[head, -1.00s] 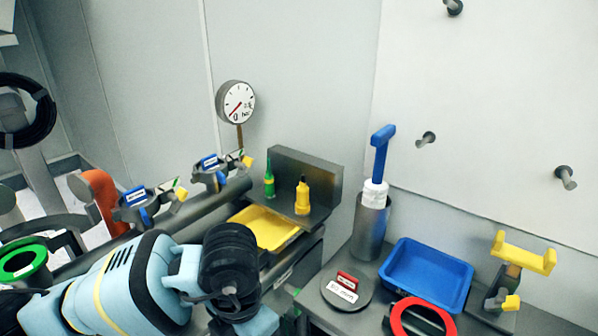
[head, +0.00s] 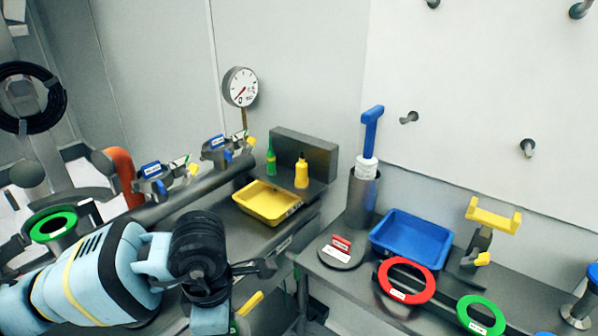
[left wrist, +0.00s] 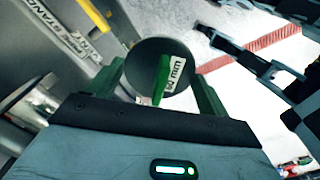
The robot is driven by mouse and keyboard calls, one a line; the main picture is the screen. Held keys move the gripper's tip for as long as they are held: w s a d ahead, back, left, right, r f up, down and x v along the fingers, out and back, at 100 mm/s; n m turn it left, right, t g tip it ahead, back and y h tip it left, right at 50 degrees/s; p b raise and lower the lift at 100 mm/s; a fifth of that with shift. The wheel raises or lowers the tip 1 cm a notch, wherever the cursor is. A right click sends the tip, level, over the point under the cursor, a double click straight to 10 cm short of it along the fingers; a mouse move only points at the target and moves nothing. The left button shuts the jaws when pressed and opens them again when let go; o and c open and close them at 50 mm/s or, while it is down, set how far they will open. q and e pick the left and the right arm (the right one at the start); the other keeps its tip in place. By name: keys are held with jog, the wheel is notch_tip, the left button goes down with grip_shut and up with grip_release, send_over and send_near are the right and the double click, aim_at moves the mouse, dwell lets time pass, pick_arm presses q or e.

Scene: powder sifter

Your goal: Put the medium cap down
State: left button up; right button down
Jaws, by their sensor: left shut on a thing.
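The medium cap (left wrist: 148,68) shows in the left wrist view as a dark round disc with a green upright handle and a white label ending in "mm". My left gripper (left wrist: 160,84) is shut on it, with one dark green finger on each side. The cap appears raised in the gripper, with grey metal surfaces and the floor behind it. In the head view my light blue left arm reaches in from the lower left, and its bulk hides the cap. My right gripper cannot be made out in either view.
A red-handled cap (head: 342,262) lies on the right bench, beside a blue tray (head: 443,244) and a red ring (head: 429,283). A green ring (head: 492,321) lies further right.

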pick_arm(q)
jog(key=a+m, duration=0.1)
jog(key=m, duration=0.1)
jog(key=a+m, duration=0.1)
jog(key=m, duration=0.1)
jog(key=shift+a+r, duration=0.1)
jog(key=shift+r, duration=0.1)
jog(key=m, duration=0.1)
jog(key=a+m, duration=0.1)
jog(key=m, duration=0.1)
jog(key=a+m, duration=0.1)
jog(key=shift+s+r+m+p, duration=0.3)
jog(key=shift+s+m+p, duration=0.05)
jog(key=shift+m+p, duration=0.05)
jog(key=a+m, duration=0.1)
jog(key=m, duration=0.2)
jog(key=s+a+m, duration=0.1)
jog(key=a+m, duration=0.1)
jog(key=m, duration=0.2)
jog(key=a+r+m+p, duration=0.1)
jog(key=m, duration=0.2)
jog(key=shift+s+a+r+m, duration=0.1)
jog(key=shift+s+a+m, duration=0.2)
jog(key=shift+m, duration=0.1)
pick_arm(e)
jog(key=shift+w+d+r, duration=0.1)
jog(key=shift+w+r, duration=0.2)
jog(key=shift+r, duration=0.3)
jog(key=shift+w+r, duration=0.3)
jog(key=shift+r, duration=0.25)
